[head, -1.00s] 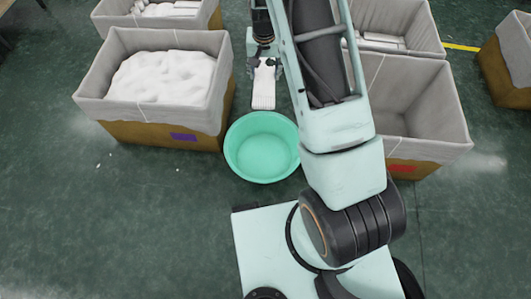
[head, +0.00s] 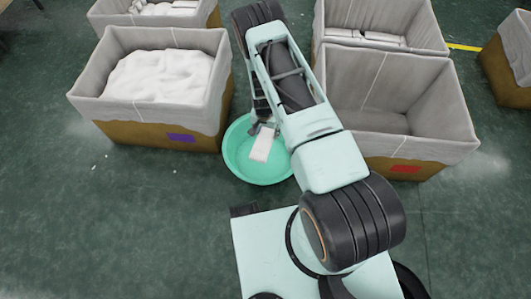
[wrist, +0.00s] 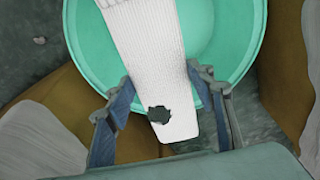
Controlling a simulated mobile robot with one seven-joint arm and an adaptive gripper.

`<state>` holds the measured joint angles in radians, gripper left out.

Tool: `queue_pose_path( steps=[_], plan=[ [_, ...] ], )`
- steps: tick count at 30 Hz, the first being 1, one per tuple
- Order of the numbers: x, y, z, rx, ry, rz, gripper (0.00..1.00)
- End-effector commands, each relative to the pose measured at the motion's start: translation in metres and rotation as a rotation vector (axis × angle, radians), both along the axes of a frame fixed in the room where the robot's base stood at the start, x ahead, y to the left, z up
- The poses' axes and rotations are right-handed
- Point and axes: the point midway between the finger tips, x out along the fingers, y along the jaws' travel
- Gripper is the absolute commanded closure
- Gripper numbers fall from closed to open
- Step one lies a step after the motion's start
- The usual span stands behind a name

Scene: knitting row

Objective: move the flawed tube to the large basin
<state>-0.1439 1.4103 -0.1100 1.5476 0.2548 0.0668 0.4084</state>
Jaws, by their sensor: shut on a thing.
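The flawed tube is a white ribbed knit piece (wrist: 155,60) with a dark ragged hole near its lower end in the wrist view. My gripper (wrist: 165,100) is shut on it, with one finger at each side. The tube also shows in the head view (head: 262,146), hanging over the large basin. The large basin (head: 243,170) is a round green tub on the floor. In the wrist view its green rim (wrist: 84,45) and inside lie behind the tube. My gripper (head: 264,130) is partly hidden by my arm in the head view. I cannot tell whether the tube touches the basin.
A lined box with white material (head: 205,115) stands left of the basin, with a purple label. An empty-looking lined box (head: 440,140) with a red label stands to the right. More boxes stand behind. The floor in front left is clear.

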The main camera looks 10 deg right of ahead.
Motion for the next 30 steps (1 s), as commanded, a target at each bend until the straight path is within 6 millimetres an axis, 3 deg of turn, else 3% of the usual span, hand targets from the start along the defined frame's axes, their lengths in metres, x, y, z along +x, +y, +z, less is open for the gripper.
queue_pose_path(
  steps=[12,23,24,28,30],
  plan=[
    [0.0,0.0,-0.048,0.0,0.001,0.001,0.65],
    [0.0,0.0,-0.052,0.0,0.001,0.001,0.65],
    [0.0,0.0,-0.052,0.0,0.001,0.001,0.46],
    [0.0,0.0,-0.052,0.0,0.001,0.001,0.31],
    [0.0,0.0,-0.052,0.0,0.001,0.001,0.3]
  ],
)
